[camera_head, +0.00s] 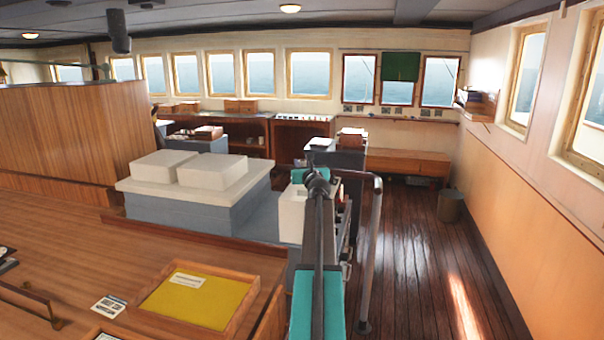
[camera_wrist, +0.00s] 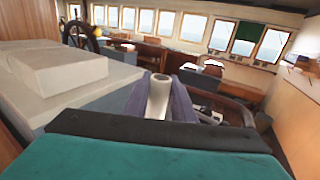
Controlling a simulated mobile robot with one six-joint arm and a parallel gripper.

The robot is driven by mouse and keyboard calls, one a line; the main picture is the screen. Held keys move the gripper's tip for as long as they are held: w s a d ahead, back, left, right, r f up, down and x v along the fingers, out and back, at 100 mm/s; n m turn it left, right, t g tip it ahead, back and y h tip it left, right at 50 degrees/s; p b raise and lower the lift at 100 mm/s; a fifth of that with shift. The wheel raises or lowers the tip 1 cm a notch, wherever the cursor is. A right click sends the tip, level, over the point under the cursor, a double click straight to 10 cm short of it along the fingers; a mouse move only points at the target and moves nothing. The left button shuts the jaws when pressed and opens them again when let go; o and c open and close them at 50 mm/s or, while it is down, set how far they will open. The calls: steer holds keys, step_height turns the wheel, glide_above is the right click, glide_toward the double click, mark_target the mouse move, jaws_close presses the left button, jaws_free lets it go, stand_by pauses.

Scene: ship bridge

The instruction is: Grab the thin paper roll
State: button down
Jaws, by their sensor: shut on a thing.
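In the wrist view, a thin pale paper roll (camera_wrist: 157,100) stands lengthwise between the jaws of my gripper (camera_wrist: 160,84), with its open round end toward the far side. The bluish-purple fingers lie against it on both sides, so my gripper is shut on it. The teal and black part of my own wrist fills the bottom of the wrist view and hides the roll's lower end. In the head view my arm reaches forward in the middle, and the roll cannot be made out there.
A grey console with white box-like covers (camera_head: 212,172) stands to the left of my arm. A metal rail (camera_head: 371,250) stands close on its right. A wooden table with a yellow-bottomed tray (camera_head: 247,310) is at lower left. The dark floor (camera_head: 425,260) at right is clear, with a bin (camera_head: 450,205) beyond.

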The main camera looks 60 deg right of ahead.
steer(key=shift+r, duration=0.5)
steer(key=shift+s, duration=0.1)
stand_by(0.3)
